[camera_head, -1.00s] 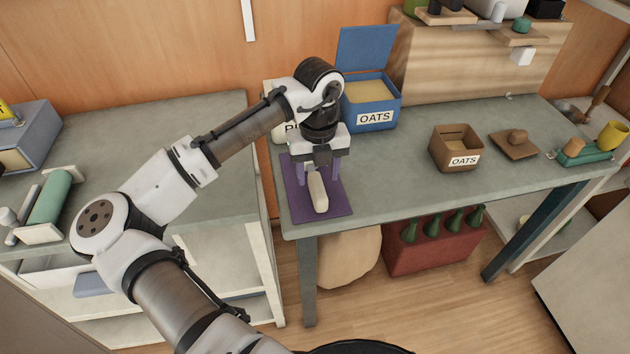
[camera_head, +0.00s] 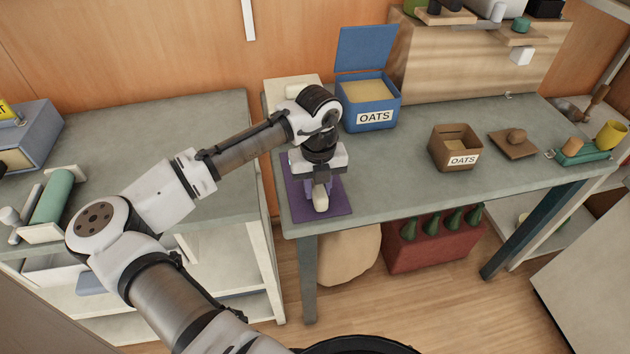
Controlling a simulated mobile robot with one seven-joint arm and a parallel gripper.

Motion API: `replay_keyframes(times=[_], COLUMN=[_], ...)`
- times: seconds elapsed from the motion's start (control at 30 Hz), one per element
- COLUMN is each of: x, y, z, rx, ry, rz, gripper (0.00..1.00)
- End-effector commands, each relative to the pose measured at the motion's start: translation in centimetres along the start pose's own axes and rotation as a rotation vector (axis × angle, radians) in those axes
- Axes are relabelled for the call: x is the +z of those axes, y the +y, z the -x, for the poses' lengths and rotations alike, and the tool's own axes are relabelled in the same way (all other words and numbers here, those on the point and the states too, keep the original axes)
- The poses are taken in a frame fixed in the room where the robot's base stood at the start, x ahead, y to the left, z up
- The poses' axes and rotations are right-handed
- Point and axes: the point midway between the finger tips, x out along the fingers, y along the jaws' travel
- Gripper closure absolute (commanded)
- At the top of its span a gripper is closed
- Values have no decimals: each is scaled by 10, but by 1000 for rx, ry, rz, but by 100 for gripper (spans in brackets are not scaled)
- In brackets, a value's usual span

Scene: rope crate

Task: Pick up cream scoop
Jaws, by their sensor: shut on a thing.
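The cream scoop (camera_head: 321,202) lies on the purple mat (camera_head: 337,211) at the left end of the grey table. Only its near rounded end shows; my gripper hides the rest. My gripper (camera_head: 320,192) points down over the mat, with its fingers on either side of the scoop, shut on it. Whether the scoop touches the mat or is slightly raised is hard to tell.
An open blue oats bin (camera_head: 376,117) stands behind and right of my gripper. A brown oats box (camera_head: 455,152) and a small brown board (camera_head: 508,149) are further right. The table (camera_head: 400,190) between mat and box is clear. A wooden panel (camera_head: 470,70) stands behind.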

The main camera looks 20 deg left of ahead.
Motion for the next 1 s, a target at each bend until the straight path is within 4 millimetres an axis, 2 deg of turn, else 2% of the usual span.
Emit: replay_keyframes(times=[0.33,0.53,0.67,1.0], x=[0,1,1,1], y=[0,0,-1,0], z=[2,21,52,152], rx=[0,0,-2,0], ry=[-1,-2,-3,-3], rz=[0,0,0,-2], gripper=[100,100,100,100])
